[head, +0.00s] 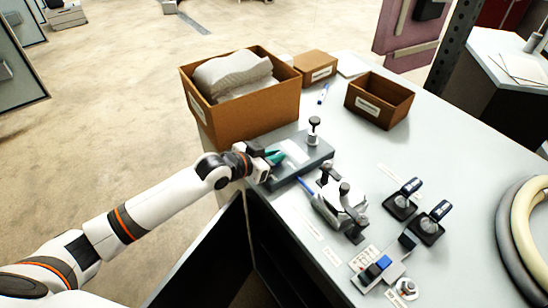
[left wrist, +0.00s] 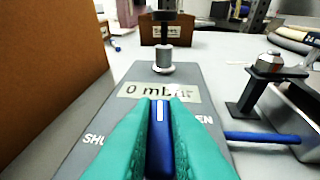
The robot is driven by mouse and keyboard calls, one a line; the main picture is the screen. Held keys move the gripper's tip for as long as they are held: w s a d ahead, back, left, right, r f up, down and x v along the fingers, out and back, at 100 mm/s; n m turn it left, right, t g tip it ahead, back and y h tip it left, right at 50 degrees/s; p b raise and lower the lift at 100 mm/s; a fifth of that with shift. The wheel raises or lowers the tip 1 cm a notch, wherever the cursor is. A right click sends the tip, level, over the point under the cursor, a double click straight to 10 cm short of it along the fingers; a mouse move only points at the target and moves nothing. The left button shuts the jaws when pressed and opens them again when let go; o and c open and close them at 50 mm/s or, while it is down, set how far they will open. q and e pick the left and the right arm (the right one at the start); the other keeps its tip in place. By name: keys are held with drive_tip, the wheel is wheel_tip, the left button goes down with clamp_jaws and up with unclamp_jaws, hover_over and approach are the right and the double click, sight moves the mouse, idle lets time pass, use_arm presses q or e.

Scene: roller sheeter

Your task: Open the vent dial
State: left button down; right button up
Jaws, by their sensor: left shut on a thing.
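The vent dial (left wrist: 160,135) is a blue bar with a white line, on a grey panel (left wrist: 75,140). The line points up the panel toward the "0 mbar" label (left wrist: 155,91), between the partly covered "SHU" lettering at left and "EN" lettering at right. My left gripper (left wrist: 161,104) has teal fingers shut on the dial, one on each side. In the head view my left gripper (head: 273,156) is over the left end of the grey panel (head: 312,153), and its fingers hide the dial there. My right gripper is out of view.
A brown box with packing (head: 240,115) stands close behind my left gripper. A black-topped post (head: 313,132) rises from the panel's far end.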

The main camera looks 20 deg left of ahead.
use_arm(q)
drive_tip(key=shift+w+a+m+g+h+b, duration=0.1)
drive_tip(key=shift+m+g+h+b, duration=0.2)
drive_tip(key=shift+m+h+b, duration=0.4)
drive_tip(key=c, duration=1.4)
unclamp_jaws()
drive_tip(key=shift+c, duration=0.2)
drive_tip(key=b+v, duration=0.2)
drive_tip(key=v, duration=1)
drive_tip(key=shift+w, duration=0.1)
